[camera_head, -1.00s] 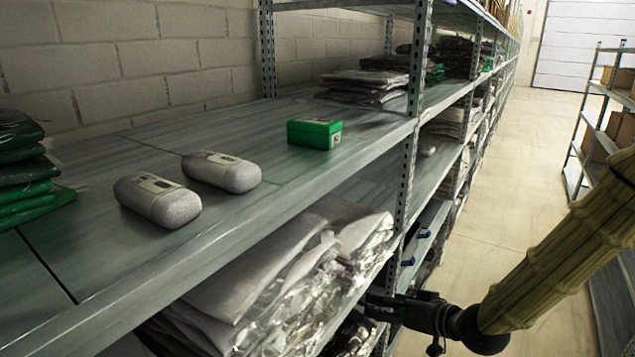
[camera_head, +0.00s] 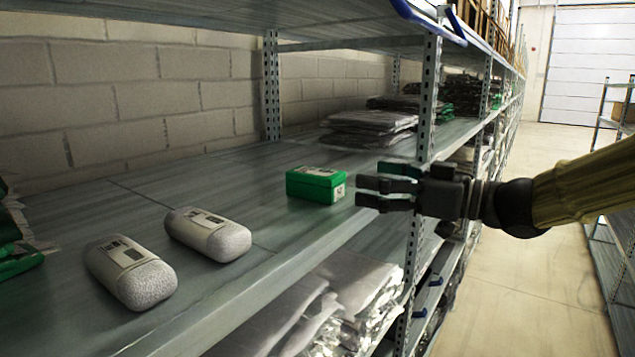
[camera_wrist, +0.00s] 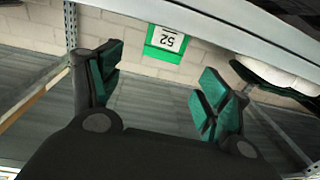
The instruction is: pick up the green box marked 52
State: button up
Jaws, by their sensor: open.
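The green box (camera_head: 316,186) sits on the middle shelf, with a pale label on its right end. In the wrist view the box (camera_wrist: 163,55) shows ahead, its label reading 52, upside down. My gripper (camera_head: 358,192) is open and empty just right of the box, its fingers pointing left towards it. In the wrist view the box lies beyond the gap between my fingertips (camera_wrist: 160,90), apart from them.
Two grey rounded packs (camera_head: 208,234) (camera_head: 131,272) lie on the shelf (camera_head: 262,178) to the left. Folded dark garments (camera_head: 368,128) are stacked behind. A perforated upright post (camera_head: 428,105) stands close to my gripper. An upper shelf (camera_head: 210,12) is overhead. Green packs (camera_head: 15,258) are at far left.

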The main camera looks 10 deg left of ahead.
aim_at(340, 178)
jog(key=p+x, duration=0.1)
jog(key=x, duration=0.2)
jog(key=shift+a+r, duration=0.1)
jog(key=shift+a, duration=0.2)
jog(key=shift+x, duration=0.8)
jog(key=p+x, duration=0.1)
jog(key=x, duration=0.2)
jog(key=p+x, duration=0.1)
jog(key=x, duration=0.1)
jog(key=shift+f+p, duration=0.3)
jog(key=shift+f, duration=0.05)
jog(key=c, duration=1.1)
